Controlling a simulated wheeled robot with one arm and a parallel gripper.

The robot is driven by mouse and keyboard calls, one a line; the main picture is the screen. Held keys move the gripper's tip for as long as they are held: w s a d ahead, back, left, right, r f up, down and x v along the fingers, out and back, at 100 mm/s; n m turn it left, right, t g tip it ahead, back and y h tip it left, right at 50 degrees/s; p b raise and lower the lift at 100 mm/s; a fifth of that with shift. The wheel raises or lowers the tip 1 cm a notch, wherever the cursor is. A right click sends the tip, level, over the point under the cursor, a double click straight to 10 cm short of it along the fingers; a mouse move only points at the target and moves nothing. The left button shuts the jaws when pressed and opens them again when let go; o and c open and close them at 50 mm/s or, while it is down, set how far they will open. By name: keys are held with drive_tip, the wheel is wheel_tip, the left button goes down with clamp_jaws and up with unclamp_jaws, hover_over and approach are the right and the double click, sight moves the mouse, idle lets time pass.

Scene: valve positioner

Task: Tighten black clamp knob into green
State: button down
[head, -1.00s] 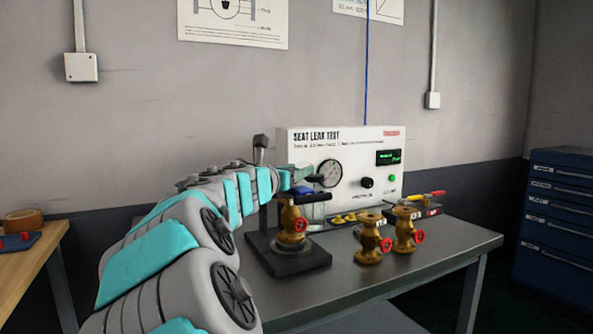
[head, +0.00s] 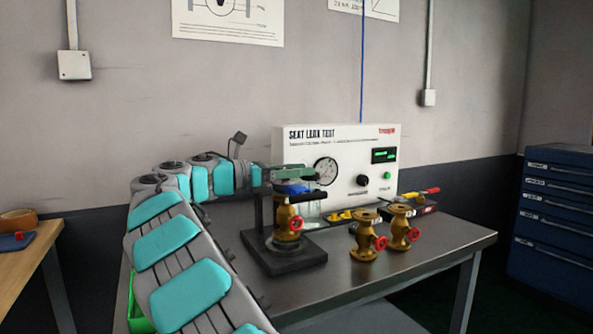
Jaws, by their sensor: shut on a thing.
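My gripper (head: 297,174) is above the clamp stand (head: 283,258), in front of the gauge (head: 326,171). It is shut on what seems to be the black clamp knob (head: 313,178), of which only a small dark part shows. Under it, a brass valve (head: 287,222) with a red handwheel stands upright on the dark base, with a blue part (head: 293,189) just above the valve. The white seat leak test box (head: 343,145) has a display (head: 384,156) with green marks and a lit green button (head: 387,175). No green band is readable on the gauge.
Two more brass valves, one (head: 363,236) and another (head: 399,228), stand to the right on the metal bench (head: 430,245). Behind them is a tray with yellow parts and a red-yellow tool (head: 422,192). The bench's right end is clear.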

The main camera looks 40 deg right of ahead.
drive_tip(key=shift+s+a+f+m+g+y, duration=0.1)
drive_tip(key=shift+m+g+y, duration=0.3)
drive_tip(key=shift+m+g, duration=0.35)
drive_tip(key=shift+s+a+m+g+y, duration=0.1)
drive_tip(key=shift+m+g+y, duration=0.35)
drive_tip(key=shift+g, duration=0.5)
drive_tip(key=shift+s+r+m+g+y, duration=0.2)
drive_tip(key=shift+m+g+y, duration=0.1)
drive_tip(key=shift+g, duration=0.1)
drive_tip(key=shift+c, duration=1.4)
unclamp_jaws()
